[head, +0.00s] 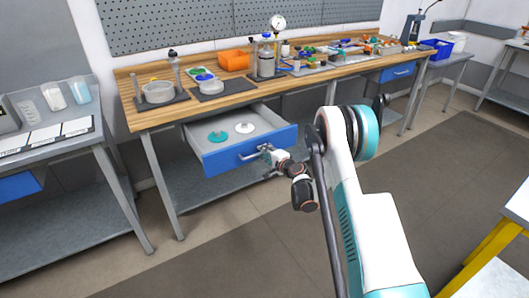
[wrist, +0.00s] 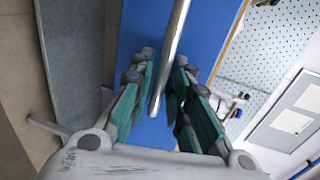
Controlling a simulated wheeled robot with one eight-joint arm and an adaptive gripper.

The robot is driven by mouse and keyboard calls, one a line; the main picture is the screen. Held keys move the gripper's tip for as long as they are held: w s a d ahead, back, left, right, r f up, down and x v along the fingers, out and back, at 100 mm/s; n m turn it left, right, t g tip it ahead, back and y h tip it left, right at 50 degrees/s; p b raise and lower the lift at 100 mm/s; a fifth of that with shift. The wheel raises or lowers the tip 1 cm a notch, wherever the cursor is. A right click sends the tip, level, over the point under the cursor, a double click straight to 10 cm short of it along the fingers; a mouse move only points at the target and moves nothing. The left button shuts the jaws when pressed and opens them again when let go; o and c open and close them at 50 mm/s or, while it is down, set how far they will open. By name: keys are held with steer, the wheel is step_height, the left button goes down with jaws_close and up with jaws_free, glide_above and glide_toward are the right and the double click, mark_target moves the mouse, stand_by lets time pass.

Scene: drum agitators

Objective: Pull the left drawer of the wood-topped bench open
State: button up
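The wood-topped bench (head: 220,105) stands across the middle of the head view. Its left drawer (head: 228,157) has a blue front and a grey tray, and it stands well out from the bench. A teal disc (head: 218,136) and a white disc (head: 244,128) lie inside it. My gripper (head: 268,153) is at the metal handle on the drawer front. In the wrist view, the handle bar (wrist: 172,50) runs between the fingers of my gripper (wrist: 164,68), which are closed in around it. The blue drawer front (wrist: 205,45) lies behind. Contact on both sides is hard to make out.
The bench's right drawer (head: 398,72) looks shut. A side table (head: 85,140) stands at the left, and a yellow-framed table (head: 490,250) at the lower right. Dark floor matting (head: 440,170) lies open in front of the bench.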

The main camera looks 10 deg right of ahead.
steer(key=v, duration=1.1)
steer(key=shift+s, duration=0.3)
steer(key=shift+r, duration=0.1)
steer(key=s+a+r+n+g, duration=0.1)
steer(key=s+a+r+n, duration=0.25)
steer(key=r, duration=0.35)
steer(key=s+a+r+n+g, duration=0.2)
steer(key=s+r, duration=0.3)
steer(key=r, duration=0.1)
steer(key=s+a+r+n+g, duration=0.1)
steer(key=s+a+r+n, duration=0.1)
steer(key=s+r, duration=0.35)
steer(key=s+r+n+g+h, duration=0.2)
steer(key=s+n, duration=0.1)
steer(key=s, duration=1.1)
steer(key=s+d+r+n+g+h, duration=0.1)
steer(key=s+n, duration=0.3)
steer(key=s, duration=1)
steer(key=shift+s+d+r+g+h, duration=0.2)
steer(key=shift+d+r+g+h, duration=0.3)
steer(key=shift+h, duration=0.4)
